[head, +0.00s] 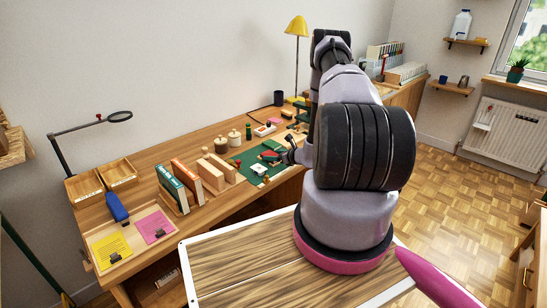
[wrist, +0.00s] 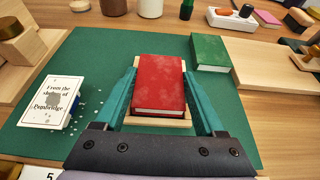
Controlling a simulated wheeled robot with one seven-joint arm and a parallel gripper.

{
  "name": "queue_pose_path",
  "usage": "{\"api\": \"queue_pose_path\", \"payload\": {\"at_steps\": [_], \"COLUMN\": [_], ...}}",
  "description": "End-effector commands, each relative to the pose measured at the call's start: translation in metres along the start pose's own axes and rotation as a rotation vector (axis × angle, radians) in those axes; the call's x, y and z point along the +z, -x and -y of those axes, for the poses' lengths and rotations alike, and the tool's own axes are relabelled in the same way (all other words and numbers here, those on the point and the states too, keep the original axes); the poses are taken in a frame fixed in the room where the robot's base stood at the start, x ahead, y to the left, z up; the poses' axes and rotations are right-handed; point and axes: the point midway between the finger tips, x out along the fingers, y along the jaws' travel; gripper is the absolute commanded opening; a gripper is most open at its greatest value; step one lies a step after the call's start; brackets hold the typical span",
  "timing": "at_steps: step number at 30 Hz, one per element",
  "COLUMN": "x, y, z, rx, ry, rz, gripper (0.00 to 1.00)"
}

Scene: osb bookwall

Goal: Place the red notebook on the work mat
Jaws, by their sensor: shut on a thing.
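The red notebook (wrist: 159,84) is between the two teal fingers of my gripper (wrist: 160,72), which is shut on its sides. A pale wooden piece shows around and below the notebook's edges. The green work mat (wrist: 100,55) spreads under and around them; I cannot tell whether the notebook is above the mat or resting on something. In the head view, the notebook (head: 270,155) shows small and red over the mat (head: 252,178), beside my gripper (head: 282,157), partly hidden by my arm.
A white booklet (wrist: 52,102) lies at the mat's left and a green book (wrist: 210,52) at its back right edge. Wooden blocks stand on both sides. Jars (head: 234,138) stand behind. Bare mat shows between the white booklet and my gripper.

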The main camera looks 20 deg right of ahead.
Motion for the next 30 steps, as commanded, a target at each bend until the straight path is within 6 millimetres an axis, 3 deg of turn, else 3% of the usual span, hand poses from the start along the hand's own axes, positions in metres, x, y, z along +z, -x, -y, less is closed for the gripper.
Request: {"api": "queue_pose_path", "payload": {"at_steps": [11,12,14,23,30], "x": [-0.006,-0.006,-0.006,-0.002,-0.003], "y": [-0.003,-0.003,-0.003,-0.001,0.038], "z": [0.0,0.0,0.0,0.0,0.001], "rx": [0.0,0.0,0.0,-0.001,-0.003], "ry": [0.0,0.001,0.001,0.001,-0.001], "rz": [0.001,0.001,0.001,0.001,0.0], "gripper": [0.07,0.79,1.0,1.0,1.0]}}
